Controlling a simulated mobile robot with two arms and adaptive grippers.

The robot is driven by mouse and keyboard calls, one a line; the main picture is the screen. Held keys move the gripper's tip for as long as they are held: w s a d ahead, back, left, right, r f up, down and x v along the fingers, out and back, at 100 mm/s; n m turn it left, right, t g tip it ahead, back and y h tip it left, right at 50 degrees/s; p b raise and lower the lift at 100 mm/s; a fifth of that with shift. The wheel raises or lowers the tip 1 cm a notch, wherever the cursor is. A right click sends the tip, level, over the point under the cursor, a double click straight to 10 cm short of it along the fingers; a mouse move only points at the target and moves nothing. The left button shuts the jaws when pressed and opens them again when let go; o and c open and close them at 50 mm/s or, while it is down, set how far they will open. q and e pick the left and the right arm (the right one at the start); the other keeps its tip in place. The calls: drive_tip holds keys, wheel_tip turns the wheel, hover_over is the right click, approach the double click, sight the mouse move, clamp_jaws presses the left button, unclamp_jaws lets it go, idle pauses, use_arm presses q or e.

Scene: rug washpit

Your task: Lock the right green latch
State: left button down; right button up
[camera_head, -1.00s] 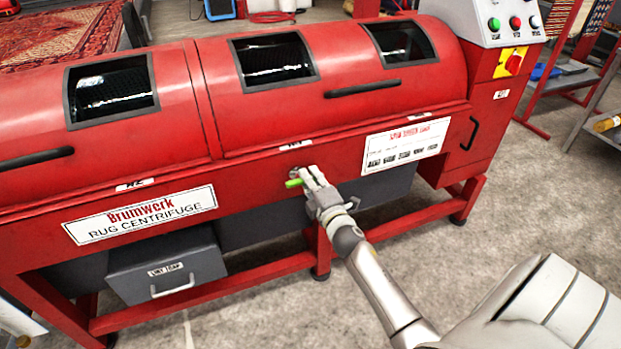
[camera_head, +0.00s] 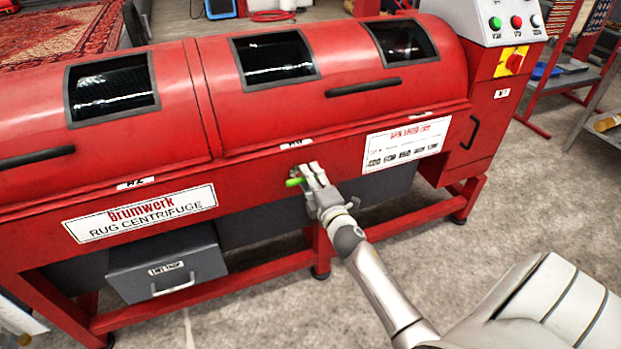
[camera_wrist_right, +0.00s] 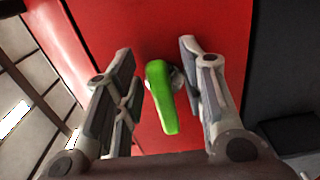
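The green latch (camera_head: 294,182) is on the front of the red rug centrifuge (camera_head: 270,165), below the right lid. In the right wrist view the latch (camera_wrist_right: 161,97) is a green lever on a round metal pivot, against the red panel. My right gripper (camera_head: 308,172) is at the latch. In the wrist view its two fingers (camera_wrist_right: 160,65) stand apart on either side of the lever, with a gap on each side. Part of the latch is hidden behind the fingers in the head view. My left gripper is not in view.
The centrifuge has two lids with dark handles (camera_head: 362,87) and windows. A grey drawer (camera_head: 166,270) hangs below at the left. A control panel (camera_head: 515,22) with buttons is at the upper right. The concrete floor (camera_head: 500,225) at the right is clear.

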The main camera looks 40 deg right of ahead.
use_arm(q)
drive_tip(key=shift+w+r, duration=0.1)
use_arm(e)
drive_tip(key=v, duration=1.1)
drive_tip(key=shift+s, duration=0.35)
drive_tip(key=shift+a+f, duration=0.1)
drive_tip(key=shift+a, duration=0.05)
